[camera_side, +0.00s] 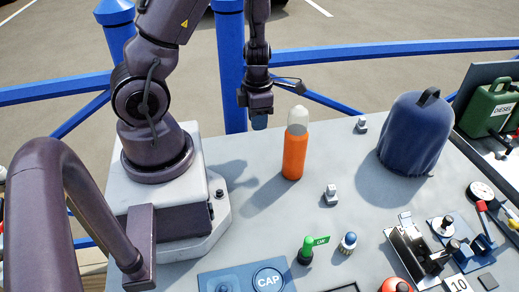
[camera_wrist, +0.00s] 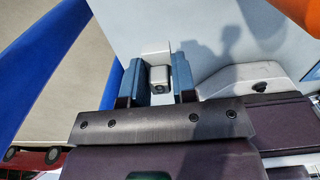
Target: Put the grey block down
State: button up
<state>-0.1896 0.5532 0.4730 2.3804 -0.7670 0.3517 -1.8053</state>
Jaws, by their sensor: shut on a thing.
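My gripper (camera_side: 259,120) hangs beside the blue post, behind the orange bottle and above the panel's far edge in the side view. In the wrist view, my gripper (camera_wrist: 158,68) has its two blue fingers on either side of a small grey block (camera_wrist: 158,76). The fingers are shut on the block. A paler flat part shows just beyond it. In the side view the held block is hidden by the fingers. The block's height above the panel is hard to judge.
An orange bottle (camera_side: 294,152) stands right of my gripper. Small grey fittings (camera_side: 331,194) and (camera_side: 361,125) and a dark blue bag (camera_side: 412,132) are on the grey panel (camera_side: 255,225). Blue rails (camera_side: 390,48) run behind. Controls crowd the front right.

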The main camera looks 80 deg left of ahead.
aim_at(258, 151)
jog(key=shift+f, duration=4.05)
jog(key=shift+f, duration=0.15)
jog(key=o, duration=0.9)
